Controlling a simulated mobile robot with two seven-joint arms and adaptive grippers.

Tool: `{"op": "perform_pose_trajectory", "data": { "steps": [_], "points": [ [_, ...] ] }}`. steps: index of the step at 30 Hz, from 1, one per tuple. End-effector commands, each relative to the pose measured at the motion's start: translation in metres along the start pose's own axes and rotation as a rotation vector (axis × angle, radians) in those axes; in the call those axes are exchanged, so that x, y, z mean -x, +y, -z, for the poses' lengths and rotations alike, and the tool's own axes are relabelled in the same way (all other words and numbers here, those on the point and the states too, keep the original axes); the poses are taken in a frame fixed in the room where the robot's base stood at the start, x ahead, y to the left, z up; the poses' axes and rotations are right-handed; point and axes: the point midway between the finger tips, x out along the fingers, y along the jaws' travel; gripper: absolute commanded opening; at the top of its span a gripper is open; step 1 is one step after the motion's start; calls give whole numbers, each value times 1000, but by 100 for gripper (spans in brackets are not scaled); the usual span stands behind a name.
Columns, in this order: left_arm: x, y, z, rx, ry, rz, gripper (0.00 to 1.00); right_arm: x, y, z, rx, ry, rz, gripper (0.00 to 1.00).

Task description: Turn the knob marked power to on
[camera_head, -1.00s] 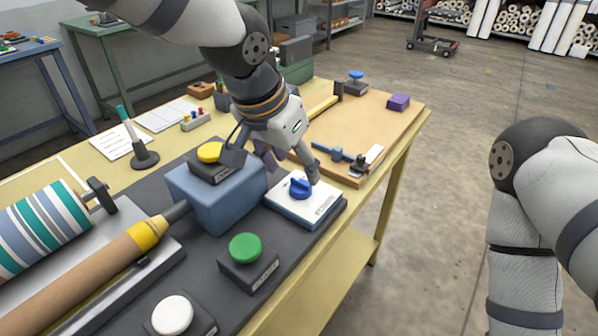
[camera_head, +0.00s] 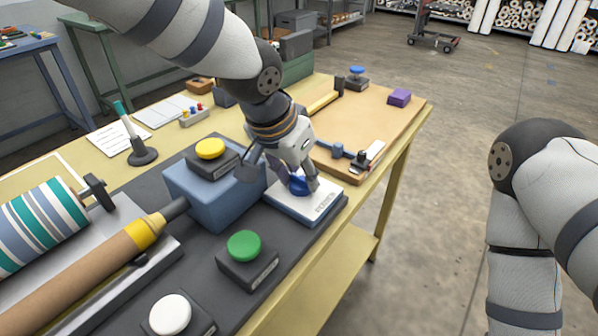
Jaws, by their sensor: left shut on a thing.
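The blue knob (camera_head: 298,185) sits on a white plate (camera_head: 303,205) on the dark mat near the table's front right edge. Its marking is too small to read. My left gripper (camera_head: 299,185) reaches down from above with its fingers around the knob and is shut on it. The fingers hide part of the knob. My right arm (camera_head: 540,220) hangs at the right, beyond the table edge, and its gripper is out of the picture.
A blue-grey box (camera_head: 215,196) with a yellow button (camera_head: 210,149) stands just left of the plate. A green button (camera_head: 244,246) and a white button (camera_head: 170,314) are nearer. A striped roller (camera_head: 40,235) lies at left. A wooden board (camera_head: 375,115) lies behind.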

Motion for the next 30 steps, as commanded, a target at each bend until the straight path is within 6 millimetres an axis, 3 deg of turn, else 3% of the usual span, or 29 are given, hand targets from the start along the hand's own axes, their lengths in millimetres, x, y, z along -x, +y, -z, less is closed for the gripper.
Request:
{"op": "perform_pose_trajectory", "data": {
  "steps": [11, 30],
  "points": [
    [-2, -2, -1, -169, -3, -77, 6, -2, 0, -2, 0, -9, 0, 40],
    [-5, -4, 0, -707, -4, -303, 6, -27, 1, -21, -1, -90, -4, 40]
  ]
}}
